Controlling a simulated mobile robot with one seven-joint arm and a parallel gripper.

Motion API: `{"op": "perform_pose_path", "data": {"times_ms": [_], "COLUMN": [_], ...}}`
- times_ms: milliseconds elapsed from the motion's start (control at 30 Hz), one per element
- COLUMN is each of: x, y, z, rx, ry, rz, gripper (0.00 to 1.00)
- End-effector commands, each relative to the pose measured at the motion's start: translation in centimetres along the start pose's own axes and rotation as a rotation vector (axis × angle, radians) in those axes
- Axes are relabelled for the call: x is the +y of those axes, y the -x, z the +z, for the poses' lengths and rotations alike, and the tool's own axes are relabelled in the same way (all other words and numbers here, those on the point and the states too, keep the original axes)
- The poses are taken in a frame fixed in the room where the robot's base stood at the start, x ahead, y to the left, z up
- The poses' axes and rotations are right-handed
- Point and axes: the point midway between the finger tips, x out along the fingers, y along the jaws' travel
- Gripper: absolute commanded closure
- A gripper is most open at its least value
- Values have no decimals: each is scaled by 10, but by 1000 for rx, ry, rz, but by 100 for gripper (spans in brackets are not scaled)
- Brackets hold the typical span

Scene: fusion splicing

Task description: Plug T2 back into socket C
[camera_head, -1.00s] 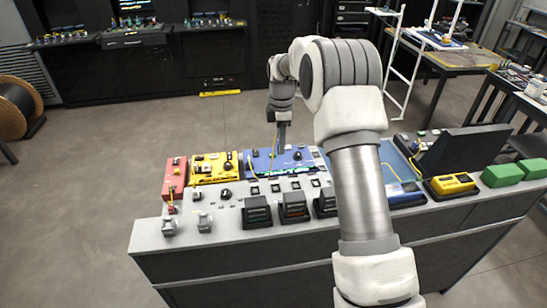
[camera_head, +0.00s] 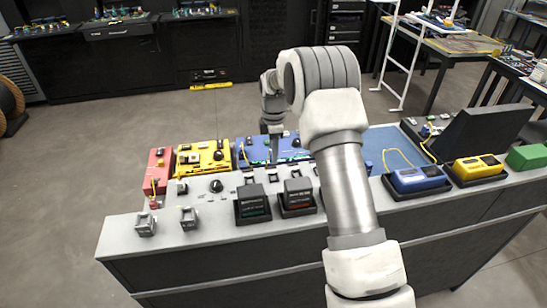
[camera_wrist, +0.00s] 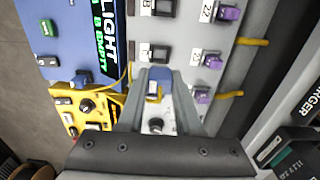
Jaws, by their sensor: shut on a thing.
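My gripper (camera_wrist: 153,88) points down over the console and is shut on a small blue and yellow plug (camera_wrist: 154,91) with a pale label. I cannot read the label, so I cannot tell whether it is T2. A yellow cable shows beside the left finger. I cannot tell which is socket C. In the head view my gripper (camera_head: 272,146) is above the blue panel (camera_head: 250,152), and the plug is too small to see there.
A display reading "LIGHT" and "B EMPTY" (camera_wrist: 104,45) is at the upper left. Purple plugs (camera_wrist: 212,62) line the right. A yellow unit (camera_head: 204,158) and a red unit (camera_head: 157,171) are left of the blue panel. Dark blocks (camera_head: 252,203) stand in front.

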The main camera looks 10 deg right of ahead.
Motion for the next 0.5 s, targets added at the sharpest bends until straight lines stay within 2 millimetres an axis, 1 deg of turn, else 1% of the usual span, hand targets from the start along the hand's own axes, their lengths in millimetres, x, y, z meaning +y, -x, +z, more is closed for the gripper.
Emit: {"op": "perform_pose_path", "data": {"times_ms": [267,500], "x": [0,0], "y": [-14,-37], "z": [0,0], "rx": [-1,-1], "ry": [0,2], "rz": [-1,-2], "gripper": [100,100]}}
